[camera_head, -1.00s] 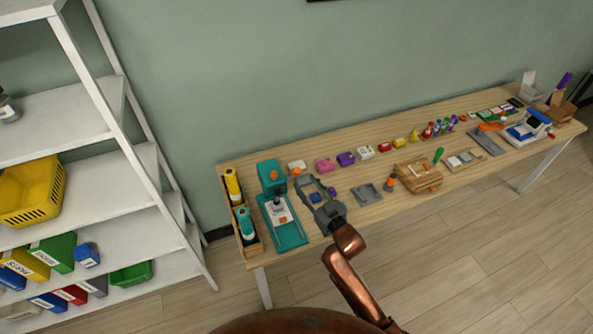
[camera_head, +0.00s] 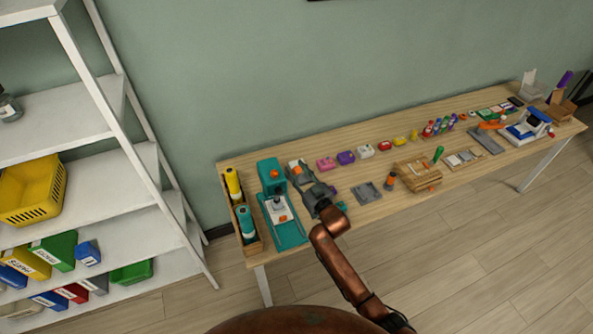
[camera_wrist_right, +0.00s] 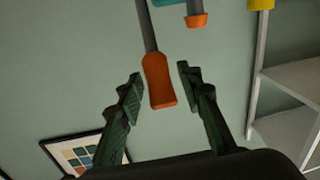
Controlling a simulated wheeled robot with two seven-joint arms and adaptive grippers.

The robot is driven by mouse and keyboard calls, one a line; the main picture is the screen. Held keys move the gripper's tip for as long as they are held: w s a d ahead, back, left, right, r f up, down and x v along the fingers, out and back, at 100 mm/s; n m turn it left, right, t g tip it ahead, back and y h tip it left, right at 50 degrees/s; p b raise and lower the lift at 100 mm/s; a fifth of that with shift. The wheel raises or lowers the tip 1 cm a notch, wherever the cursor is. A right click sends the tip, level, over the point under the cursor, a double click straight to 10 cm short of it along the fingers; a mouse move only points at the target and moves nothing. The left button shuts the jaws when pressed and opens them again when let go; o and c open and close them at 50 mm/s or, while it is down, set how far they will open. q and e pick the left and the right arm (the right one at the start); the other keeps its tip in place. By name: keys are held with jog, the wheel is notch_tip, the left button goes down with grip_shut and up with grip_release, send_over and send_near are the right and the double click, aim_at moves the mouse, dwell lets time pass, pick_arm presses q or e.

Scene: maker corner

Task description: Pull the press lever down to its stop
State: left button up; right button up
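The teal press (camera_head: 269,176) stands at the left end of the bench, with its base plate toward the front edge. In the right wrist view, the press lever (camera_wrist_right: 160,82) is a grey rod ending in an orange grip. My right gripper (camera_head: 300,176) is beside the press head, to its right in the head view. In the right wrist view its two dark fingers (camera_wrist_right: 161,85) are open on either side of the orange grip, with gaps showing on both sides. In the head view the gripper largely hides the lever. My left gripper is not in view.
A grey tray (camera_head: 367,192) and a wooden block fixture (camera_head: 417,174) lie to the right. Small coloured parts line the back. A white shelf (camera_head: 85,150) stands at far left.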

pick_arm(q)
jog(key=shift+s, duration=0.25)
pick_arm(e)
grip_shut()
pick_arm(q)
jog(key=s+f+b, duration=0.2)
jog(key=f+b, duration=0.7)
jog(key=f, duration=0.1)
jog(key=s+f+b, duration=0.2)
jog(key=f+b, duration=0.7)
jog(key=b, duration=0.1)
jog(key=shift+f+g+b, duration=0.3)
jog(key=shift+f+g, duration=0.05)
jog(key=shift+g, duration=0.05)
pick_arm(e)
jog(key=s+d+f+n+t+y, duration=0.1)
jog(key=s+f+t+y, duration=0.2)
jog(key=s+f+t, duration=0.2)
notch_tip(320, 180, down, 2)
jog(key=shift+s+d+f+t+y, duration=0.15)
jog(key=shift+d+f+t+y, duration=0.1)
jog(key=shift+d+t+y, duration=0.15)
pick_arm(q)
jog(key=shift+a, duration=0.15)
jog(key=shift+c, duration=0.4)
pick_arm(e)
jog(key=shift+r, duration=0.1)
